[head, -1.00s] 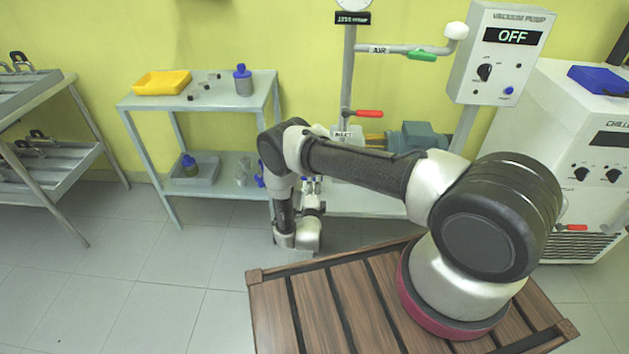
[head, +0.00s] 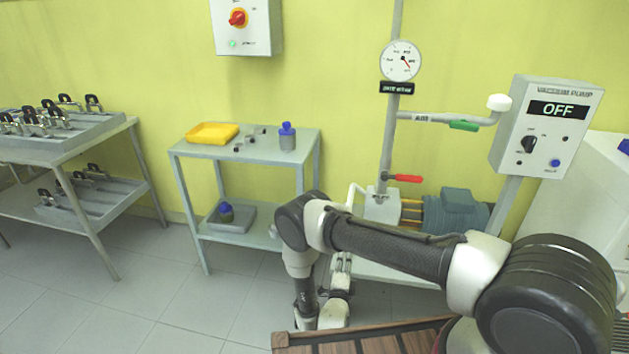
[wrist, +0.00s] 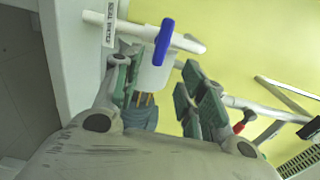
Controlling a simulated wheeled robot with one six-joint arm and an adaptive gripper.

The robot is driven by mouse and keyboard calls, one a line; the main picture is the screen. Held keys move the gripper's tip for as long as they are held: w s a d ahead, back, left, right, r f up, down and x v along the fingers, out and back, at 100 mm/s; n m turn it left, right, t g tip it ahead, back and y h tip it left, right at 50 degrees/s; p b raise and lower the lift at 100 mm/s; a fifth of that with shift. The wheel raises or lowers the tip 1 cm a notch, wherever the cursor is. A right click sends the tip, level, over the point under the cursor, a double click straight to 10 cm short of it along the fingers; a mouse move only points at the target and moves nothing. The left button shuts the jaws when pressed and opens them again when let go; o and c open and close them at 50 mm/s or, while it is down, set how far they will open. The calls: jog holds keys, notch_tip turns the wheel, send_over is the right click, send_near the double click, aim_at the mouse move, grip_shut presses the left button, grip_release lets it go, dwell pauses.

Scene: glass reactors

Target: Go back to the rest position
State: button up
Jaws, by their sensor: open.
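My gripper (wrist: 166,88) shows in the wrist view with its green-padded fingers spread apart. In that view a white fitting with a blue handle (wrist: 163,42) stands beyond the fingers, near the gap between them; I see no object gripped. In the head view my arm reaches left from the lower right, bends at the elbow and goes down in front of the pump stand. The gripper end (head: 341,262) is small there and partly hidden behind my arm.
The vacuum pump box (head: 548,127) reads OFF. A pipe stand with a gauge (head: 401,61), red-handled valve (head: 405,178) and blue-grey motor (head: 455,211) is behind my arm. A shelf cart (head: 265,147) holds a yellow tray (head: 212,133) and blue-capped bottle (head: 287,137). Floor at lower left is clear.

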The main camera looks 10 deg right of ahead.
jog(key=s+f+n+g+y, duration=0.1)
jog(key=s+f+n+g, duration=0.25)
jog(key=f, duration=0.35)
jog(key=s+f+n+g+y, duration=0.25)
jog(key=f+n+g, duration=0.2)
jog(key=f, duration=0.25)
jog(key=s+a+r+n+g, duration=0.1)
jog(key=s+a+n+g, duration=0.2)
jog(key=a+n+g, duration=0.1)
jog(key=s+d+r+n+g+y, duration=0.1)
jog(key=s+r+n+g, duration=0.3)
jog(key=r, duration=1.3)
jog(key=s+r+n+g+y, duration=0.25)
jog(key=r+n, duration=0.35)
jog(key=r, duration=1.1)
jog(key=s+d+r+t, duration=0.2)
jog(key=s+d+r, duration=0.3)
jog(key=r, duration=0.6)
jog(key=s+d+r+t+h, duration=0.1)
jog(key=s+d+r, duration=0.5)
jog(key=r, duration=0.6)
jog(key=s+d+r+t, duration=0.2)
jog(key=s+d+r, duration=0.3)
jog(key=d+r, duration=0.4)
notch_tip(320, 180, up, 3)
jog(key=shift+s+d+r+t, duration=0.1)
jog(key=shift+s+d+t, duration=0.15)
jog(key=shift+d+t, duration=0.1)
